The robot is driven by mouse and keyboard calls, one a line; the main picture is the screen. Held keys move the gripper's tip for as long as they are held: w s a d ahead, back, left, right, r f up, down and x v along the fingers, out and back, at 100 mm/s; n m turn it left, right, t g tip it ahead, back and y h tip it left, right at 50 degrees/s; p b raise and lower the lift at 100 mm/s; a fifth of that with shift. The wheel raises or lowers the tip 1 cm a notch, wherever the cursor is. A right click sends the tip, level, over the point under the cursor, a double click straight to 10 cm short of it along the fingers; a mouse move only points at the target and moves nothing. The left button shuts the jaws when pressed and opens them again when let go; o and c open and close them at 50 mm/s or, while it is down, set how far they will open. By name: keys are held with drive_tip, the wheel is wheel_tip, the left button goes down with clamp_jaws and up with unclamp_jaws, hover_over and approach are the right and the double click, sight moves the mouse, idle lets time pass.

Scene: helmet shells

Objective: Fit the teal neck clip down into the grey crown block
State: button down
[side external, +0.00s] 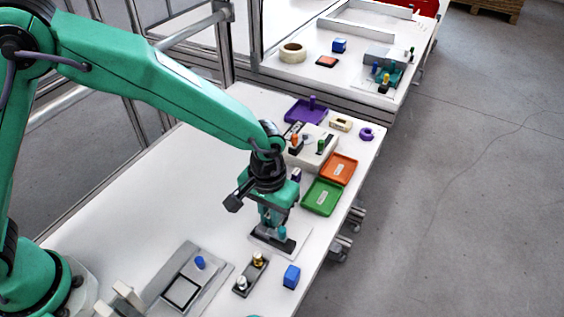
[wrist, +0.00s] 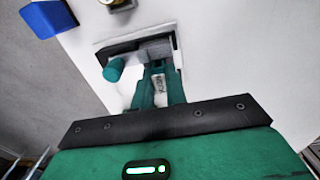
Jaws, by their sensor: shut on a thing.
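My gripper (side external: 270,222) points down over the near right part of the table and is shut. In the wrist view its teal fingers (wrist: 160,68) close at a grey block-like part (wrist: 156,47) on a long dark bar (wrist: 118,48). A short teal cylinder, which looks like part of the teal neck clip (wrist: 113,69), is at the bar's left end; it also shows beside the gripper in the side view (side external: 282,233). The fingers hide the gripped part. I cannot tell the grey crown block apart from the grey part at the fingertips, nor whether the clip is seated.
A blue block (side external: 291,276) and a dark holder with two metallic knobs (side external: 250,274) stand nearby. A grey fixture (side external: 190,280) with a blue knob is to the left. Green (side external: 322,197) and orange (side external: 339,169) trays lie behind. The table's left middle is clear.

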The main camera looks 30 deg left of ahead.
sight(268, 213)
drive_tip(key=shift+s+a+f, duration=0.1)
drive_tip(key=shift+s+f, duration=0.1)
drive_tip(key=shift+f, duration=0.75)
drive_tip(key=c, duration=1.5)
unclamp_jaws()
drive_tip(key=shift+r, duration=0.15)
drive_tip(key=shift+o, duration=0.3)
wheel_tip(268, 213, up, 13)
drive_tip(key=shift+w+r, duration=0.15)
